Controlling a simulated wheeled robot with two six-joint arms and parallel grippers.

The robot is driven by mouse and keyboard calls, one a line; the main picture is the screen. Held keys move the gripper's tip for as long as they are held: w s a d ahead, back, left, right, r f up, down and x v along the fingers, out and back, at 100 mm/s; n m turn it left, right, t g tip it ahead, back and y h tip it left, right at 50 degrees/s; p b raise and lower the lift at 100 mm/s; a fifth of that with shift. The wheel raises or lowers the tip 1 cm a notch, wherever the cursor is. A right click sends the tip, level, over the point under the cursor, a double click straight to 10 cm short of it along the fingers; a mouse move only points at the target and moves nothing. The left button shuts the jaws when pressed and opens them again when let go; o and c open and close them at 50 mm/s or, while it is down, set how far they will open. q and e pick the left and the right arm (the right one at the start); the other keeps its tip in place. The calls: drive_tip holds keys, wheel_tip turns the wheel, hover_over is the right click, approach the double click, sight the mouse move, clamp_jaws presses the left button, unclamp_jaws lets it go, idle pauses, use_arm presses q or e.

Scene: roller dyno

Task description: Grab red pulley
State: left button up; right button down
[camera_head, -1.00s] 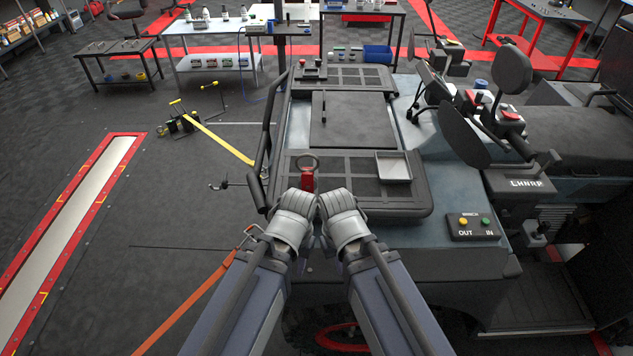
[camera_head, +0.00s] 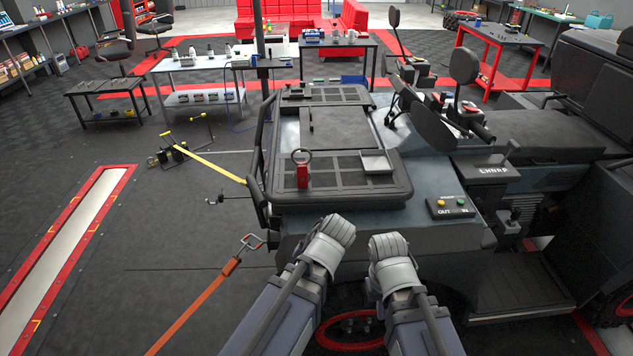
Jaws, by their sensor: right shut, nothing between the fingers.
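The red pulley (camera_head: 302,176) stands upright on the dark hood rack of the vehicle, left of the small square tray. It has a dark ring on top. My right gripper (camera_head: 388,246) is shut and empty, low in front of the vehicle's front edge, to the right of and nearer than the pulley. My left gripper (camera_head: 336,230) is beside it on the left, also short of the pulley and apart from it. Its fingertips are turned away, so its opening is unclear. Neither gripper touches the pulley.
The small grey tray (camera_head: 376,162) sits on the rack (camera_head: 345,188). A winch switch box (camera_head: 450,207) is to the right. An orange strap (camera_head: 200,313) with a metal hook runs along the left. Tables stand behind.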

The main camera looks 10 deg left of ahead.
use_arm(q)
drive_tip(key=w+a+r+n+t+y+b, duration=0.35)
drive_tip(key=w+a+t, duration=0.2)
drive_tip(key=w, duration=0.45)
drive_tip(key=t+h+b, duration=0.2)
drive_tip(key=t+b, duration=0.4)
drive_tip(key=t, duration=0.2)
approach(302, 167)
drive_tip(key=a+x, duration=0.1)
drive_tip(key=x, duration=0.3)
drive_tip(key=shift+s+d+m+h, duration=0.1)
drive_tip(key=shift+d+m+h, duration=0.25)
drive_tip(key=shift+m, duration=0.1)
drive_tip(key=shift+w, duration=0.35)
drive_tip(key=shift+x, duration=3.65)
drive_tip(key=shift+s, duration=0.1)
